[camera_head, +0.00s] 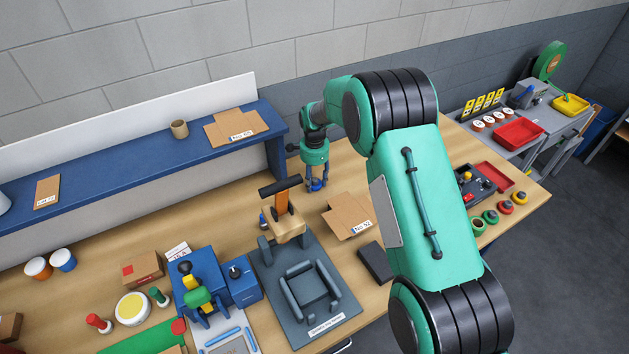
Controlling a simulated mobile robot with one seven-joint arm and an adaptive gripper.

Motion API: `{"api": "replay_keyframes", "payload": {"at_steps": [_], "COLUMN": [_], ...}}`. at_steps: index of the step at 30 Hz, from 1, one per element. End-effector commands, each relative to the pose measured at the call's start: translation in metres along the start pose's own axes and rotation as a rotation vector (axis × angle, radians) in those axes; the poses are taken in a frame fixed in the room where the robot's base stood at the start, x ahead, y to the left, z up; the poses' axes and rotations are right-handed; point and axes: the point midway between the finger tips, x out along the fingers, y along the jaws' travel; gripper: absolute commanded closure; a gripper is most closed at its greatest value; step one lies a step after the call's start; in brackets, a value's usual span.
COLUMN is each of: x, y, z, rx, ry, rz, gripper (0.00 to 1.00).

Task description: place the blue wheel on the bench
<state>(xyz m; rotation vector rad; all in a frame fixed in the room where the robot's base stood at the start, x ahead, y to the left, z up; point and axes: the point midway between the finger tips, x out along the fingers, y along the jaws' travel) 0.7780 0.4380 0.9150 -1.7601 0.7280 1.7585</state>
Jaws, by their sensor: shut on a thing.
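My gripper (317,187) points down over the back of the wooden bench (345,178), below the end of my green arm. Its fingers are shut on a small blue thing (316,184), which appears to be the blue wheel. The fingers partly hide it, so its full shape does not show. It is close to the bench top, but I cannot tell whether it touches the wood.
A blue shelf (100,190) runs along the wall.

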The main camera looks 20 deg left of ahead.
Motion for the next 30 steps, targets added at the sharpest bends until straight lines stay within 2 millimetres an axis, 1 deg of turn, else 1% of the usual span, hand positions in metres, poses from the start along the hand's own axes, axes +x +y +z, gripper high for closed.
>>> {"api": "replay_keyframes", "payload": {"at_steps": [3,4,6,15,20,26,30], "x": [0.002,0.002,0.002,0.002,-0.003,-0.021,-0.042], "y": [0.000,0.000,0.000,0.000,0.000,-0.001,-0.001], "z": [0.000,0.000,0.000,0.000,0.000,0.000,0.000], "rx": [0.000,0.000,0.000,0.000,0.000,0.000,0.000], "ry": [0.000,0.000,0.000,0.000,0.000,0.001,0.001], "rz": [0.000,0.000,0.000,0.000,-0.001,-0.003,-0.003], "gripper": [0.84,0.52,0.38,0.37,0.37,0.37,0.37]}}
